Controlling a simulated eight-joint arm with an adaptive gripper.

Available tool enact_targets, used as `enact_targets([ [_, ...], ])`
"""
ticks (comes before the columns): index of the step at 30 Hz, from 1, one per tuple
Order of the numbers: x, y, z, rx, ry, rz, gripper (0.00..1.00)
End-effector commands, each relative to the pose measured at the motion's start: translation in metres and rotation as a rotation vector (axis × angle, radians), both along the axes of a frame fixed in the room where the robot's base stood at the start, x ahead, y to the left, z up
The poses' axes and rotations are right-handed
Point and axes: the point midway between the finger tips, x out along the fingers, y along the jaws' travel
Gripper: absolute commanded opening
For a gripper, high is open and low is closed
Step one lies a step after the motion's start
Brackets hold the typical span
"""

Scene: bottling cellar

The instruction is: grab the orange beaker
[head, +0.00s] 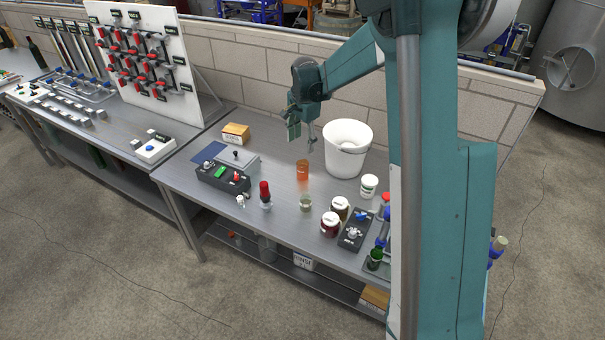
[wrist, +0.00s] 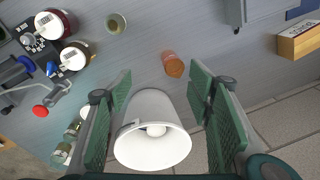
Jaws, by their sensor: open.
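The orange beaker (head: 302,170) stands upright on the steel bench in the head view, left of the white bucket. In the wrist view the orange beaker (wrist: 173,66) is beyond the fingertips, near the middle of the picture. My gripper (head: 301,127) hangs above the bench, behind and above the beaker, apart from it. In the wrist view my gripper (wrist: 160,85) has its green-padded fingers spread wide with nothing held between them.
The white bucket (head: 347,148) is close to my gripper; in the wrist view it (wrist: 152,135) shows between the fingers. A clear glass (head: 305,202), dark jars (head: 330,224), a red-topped bottle (head: 265,194) and a control box (head: 222,179) stand nearby. A wall runs behind.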

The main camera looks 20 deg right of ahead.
Motion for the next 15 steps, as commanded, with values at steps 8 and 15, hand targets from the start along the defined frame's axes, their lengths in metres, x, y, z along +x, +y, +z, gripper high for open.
enact_targets([
  [8, 0.034, -0.008, -0.054, 0.014, 0.045, -0.105, 0.51],
  [15, 0.058, -0.015, -0.103, 0.022, 0.082, -0.199, 0.51],
])
